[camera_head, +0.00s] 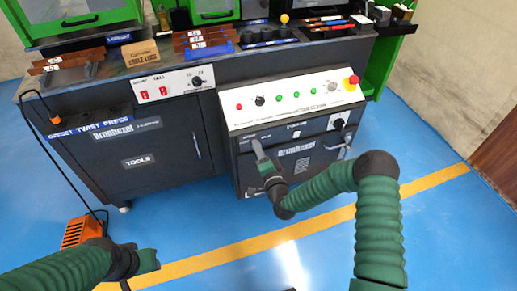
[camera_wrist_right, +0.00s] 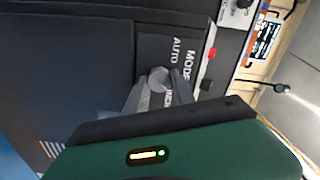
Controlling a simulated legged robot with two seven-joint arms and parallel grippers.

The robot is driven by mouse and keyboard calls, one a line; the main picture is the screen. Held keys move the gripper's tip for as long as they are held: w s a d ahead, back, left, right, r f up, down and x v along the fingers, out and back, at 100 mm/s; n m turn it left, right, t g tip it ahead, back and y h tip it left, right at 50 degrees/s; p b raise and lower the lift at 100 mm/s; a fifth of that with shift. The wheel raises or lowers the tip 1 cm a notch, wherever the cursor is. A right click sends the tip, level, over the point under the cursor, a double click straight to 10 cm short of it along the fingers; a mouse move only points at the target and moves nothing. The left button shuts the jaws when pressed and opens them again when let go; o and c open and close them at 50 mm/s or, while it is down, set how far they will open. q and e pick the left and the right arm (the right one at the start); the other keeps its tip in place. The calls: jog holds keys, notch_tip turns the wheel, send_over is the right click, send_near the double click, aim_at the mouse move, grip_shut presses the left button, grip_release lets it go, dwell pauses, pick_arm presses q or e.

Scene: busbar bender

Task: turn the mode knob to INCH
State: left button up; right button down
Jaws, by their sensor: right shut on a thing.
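The mode knob (camera_wrist_right: 160,76) is a small round grey knob on a dark panel (camera_wrist_right: 155,42) in the right wrist view. The words MODE and AUTO show beside it, and a third label next to the finger is partly covered. My right gripper (camera_wrist_right: 160,92) is shut on the knob, one grey finger on each side. Which label the knob points at cannot be told. In the head view my right gripper (camera_head: 258,150) reaches the left part of the cabinet front and hides the knob. My left gripper (camera_head: 148,261) is low at the left, away from the cabinet; its fingers do not show clearly.
Above the knob, a sloped white control panel (camera_head: 318,101) carries several buttons and a red emergency stop (camera_head: 350,82). A dark tool cabinet (camera_head: 135,150) stands to the left. An orange pedal unit (camera_head: 82,232) with a cable is on the blue floor.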

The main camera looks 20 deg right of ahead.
jog(key=shift+d+f, duration=0.1)
jog(key=shift+f, duration=0.15)
jog(key=c, duration=1.1)
grip_release()
jog(key=shift+r, duration=0.1)
jog(key=shift+o, duration=0.2)
jog(key=s+p, duration=0.5)
jog(key=s, duration=1.2)
jog(key=shift+d, duration=0.35)
jog(key=shift+w+a, duration=0.1)
